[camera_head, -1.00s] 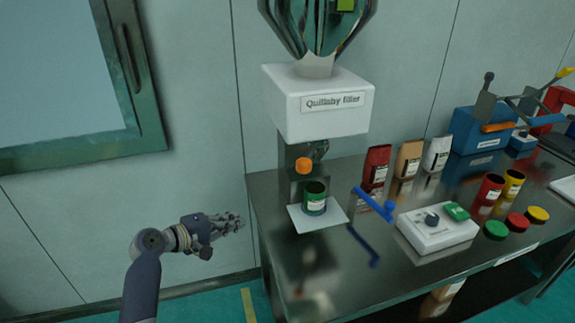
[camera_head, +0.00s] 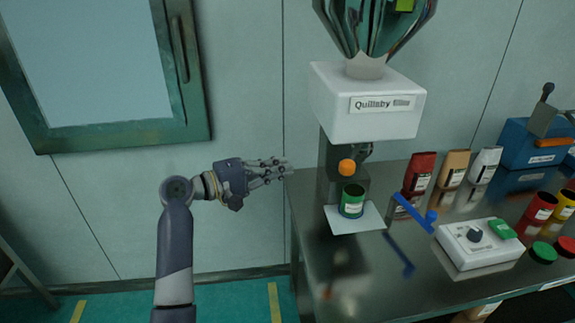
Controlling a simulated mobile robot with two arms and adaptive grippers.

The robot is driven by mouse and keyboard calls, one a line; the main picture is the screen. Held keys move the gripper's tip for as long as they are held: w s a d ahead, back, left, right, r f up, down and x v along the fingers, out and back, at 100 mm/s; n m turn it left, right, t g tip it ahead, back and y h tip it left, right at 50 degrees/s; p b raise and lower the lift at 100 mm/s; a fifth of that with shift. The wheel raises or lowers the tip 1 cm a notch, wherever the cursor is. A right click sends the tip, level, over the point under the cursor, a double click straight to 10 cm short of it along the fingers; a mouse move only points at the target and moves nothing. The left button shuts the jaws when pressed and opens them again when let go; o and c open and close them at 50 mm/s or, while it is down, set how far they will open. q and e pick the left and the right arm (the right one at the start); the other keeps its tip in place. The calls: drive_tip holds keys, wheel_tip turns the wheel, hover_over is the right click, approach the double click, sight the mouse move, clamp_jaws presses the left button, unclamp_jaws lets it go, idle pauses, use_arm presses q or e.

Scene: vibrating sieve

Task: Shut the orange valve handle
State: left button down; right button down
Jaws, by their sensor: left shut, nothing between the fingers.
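The orange valve handle (camera_head: 347,167) shows as a small round orange end below the white body of the Quilluby filler (camera_head: 367,122). A green open can (camera_head: 352,201) stands upright under it on a white sheet (camera_head: 340,224). My left gripper (camera_head: 288,168) is left of the handle at about the same height in the picture, near the bench's left edge. It is shut and empty, apart from the handle, with its fingers pointing right. My right gripper is not in view.
The metal bench (camera_head: 345,270) carries a blue lever-like tool (camera_head: 412,213), a white control box (camera_head: 480,245) with a green button, several pouches and coloured cans. A teal-framed window (camera_head: 120,138) is on the wall. Between gripper and handle the space looks clear.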

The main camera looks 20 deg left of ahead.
use_arm(q)
drive_tip(key=w+d+p, duration=0.4)
drive_tip(key=w+d, duration=0.3)
drive_tip(key=d, duration=0.1)
drive_tip(key=shift+d+f, duration=0.25)
drive_tip(key=shift+f, duration=0.15)
drive_tip(key=shift+s, duration=0.15)
